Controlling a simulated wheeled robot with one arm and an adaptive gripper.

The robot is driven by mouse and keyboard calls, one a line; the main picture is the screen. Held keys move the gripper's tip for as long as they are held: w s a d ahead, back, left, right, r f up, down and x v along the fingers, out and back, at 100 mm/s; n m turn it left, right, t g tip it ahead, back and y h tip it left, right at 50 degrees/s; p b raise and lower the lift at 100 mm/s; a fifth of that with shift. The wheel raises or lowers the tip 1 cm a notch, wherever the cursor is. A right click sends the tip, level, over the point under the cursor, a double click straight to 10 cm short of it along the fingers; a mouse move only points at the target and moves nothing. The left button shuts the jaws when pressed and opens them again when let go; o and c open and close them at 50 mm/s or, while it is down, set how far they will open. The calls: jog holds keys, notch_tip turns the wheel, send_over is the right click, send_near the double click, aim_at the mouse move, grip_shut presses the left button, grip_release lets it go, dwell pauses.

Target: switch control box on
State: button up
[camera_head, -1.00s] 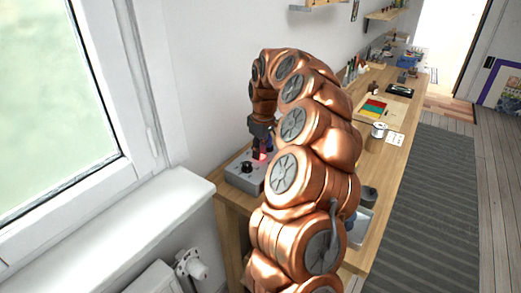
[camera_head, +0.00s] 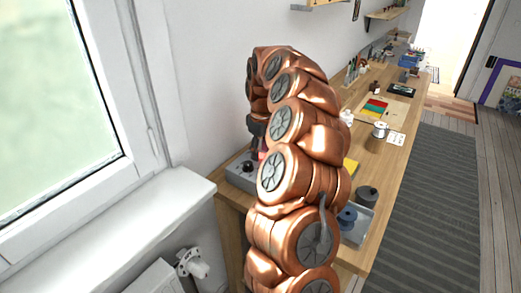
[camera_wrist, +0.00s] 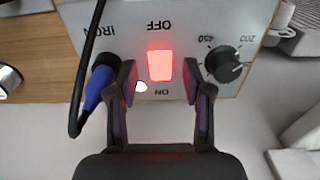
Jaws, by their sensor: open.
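The control box (camera_head: 240,174) is a grey box at the near left end of the workbench, partly hidden by my arm in the head view. In the wrist view its panel (camera_wrist: 190,22) appears upside down. A red glowing rocker switch (camera_wrist: 160,65) sits between the OFF label above and the ON label below. My gripper (camera_wrist: 160,84) is open, its two fingers on either side of the switch, with nothing held between them. I cannot tell whether the fingers touch the panel. In the head view the fingers are mostly hidden behind my arm.
A black dial knob (camera_wrist: 224,64) is right of the switch. A blue plug (camera_wrist: 98,88) with a black cable is close to the left finger. A window sill (camera_head: 120,235) stands left of the workbench (camera_head: 385,165). A tray (camera_head: 357,228) lies on the bench.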

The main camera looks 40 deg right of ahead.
aim_at(261, 155)
jog(key=shift+r, duration=0.1)
notch_tip(261, 155, up, 12)
jog(key=shift+s, duration=0.15)
dwell(0.6)
dwell(0.5)
